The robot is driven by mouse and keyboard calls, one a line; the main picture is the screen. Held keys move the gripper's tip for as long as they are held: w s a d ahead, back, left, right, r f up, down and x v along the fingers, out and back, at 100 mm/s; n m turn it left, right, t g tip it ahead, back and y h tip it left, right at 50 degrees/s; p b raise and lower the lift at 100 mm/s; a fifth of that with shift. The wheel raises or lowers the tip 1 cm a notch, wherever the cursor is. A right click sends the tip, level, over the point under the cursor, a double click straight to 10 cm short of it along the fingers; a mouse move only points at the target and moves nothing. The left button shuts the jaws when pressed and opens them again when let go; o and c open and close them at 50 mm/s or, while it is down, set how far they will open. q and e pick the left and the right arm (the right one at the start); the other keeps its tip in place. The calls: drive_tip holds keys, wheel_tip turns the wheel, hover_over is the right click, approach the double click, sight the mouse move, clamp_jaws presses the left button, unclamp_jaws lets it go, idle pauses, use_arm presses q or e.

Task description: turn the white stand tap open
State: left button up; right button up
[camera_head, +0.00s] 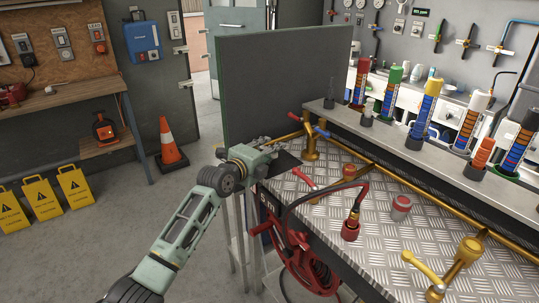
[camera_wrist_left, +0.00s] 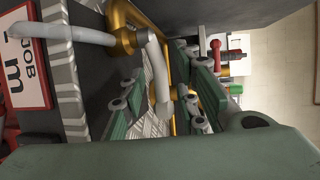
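The white stand tap shows in the left wrist view, with a brass body (camera_wrist_left: 123,30), a pale spout (camera_wrist_left: 62,33) pointing left and a pale lever (camera_wrist_left: 158,75). My left gripper (camera_wrist_left: 165,112) is open, with its green fingers on either side of the lever's free end. I cannot tell whether a finger touches it. In the head view my left gripper (camera_head: 272,150) is at the bench's left end, beside the dark panel, and I cannot make out the white tap there. My right gripper is not in view.
A red hose reel (camera_head: 305,262) hangs at the bench front. A tall dark panel (camera_head: 285,85) rises behind. Red-capped fittings (camera_head: 401,204) and a brass pipe (camera_head: 420,192) lie along the metal bench (camera_head: 375,245).

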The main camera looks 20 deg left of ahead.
use_arm(q)
drive_tip(key=shift+c, duration=0.4)
clamp_jaws()
drive_tip(key=shift+f, duration=0.1)
drive_tip(key=p, duration=0.1)
drive_tip(key=n+y+p, duration=0.1)
drive_tip(key=p, duration=0.1)
drive_tip(key=shift+w+d+r, duration=0.1)
drive_tip(key=shift+d+r, duration=0.05)
drive_tip(key=shift+r, duration=0.15)
drive_tip(key=shift+w+d+f+n+y+p, duration=0.15)
drive_tip(key=shift+n+y+p, duration=0.1)
drive_tip(key=shift+y+p, duration=0.25)
drive_tip(key=shift+w+a+r+n+y+p, duration=0.1)
drive_tip(key=shift+n+y+p, duration=0.15)
drive_tip(key=shift+y+p, duration=0.25)
drive_tip(key=shift+w+d+f+n+y, duration=0.15)
drive_tip(key=shift+d+n+y, duration=0.05)
drive_tip(key=shift+n+y, duration=0.25)
drive_tip(key=shift+w+f+n+y+b, duration=0.15)
drive_tip(key=shift+n+y+b, duration=0.2)
drive_tip(key=shift+y, duration=0.3)
drive_tip(key=shift+w+n+y+b, duration=0.2)
drive_tip(key=shift+n+y, duration=0.2)
drive_tip(key=shift+y, duration=0.2)
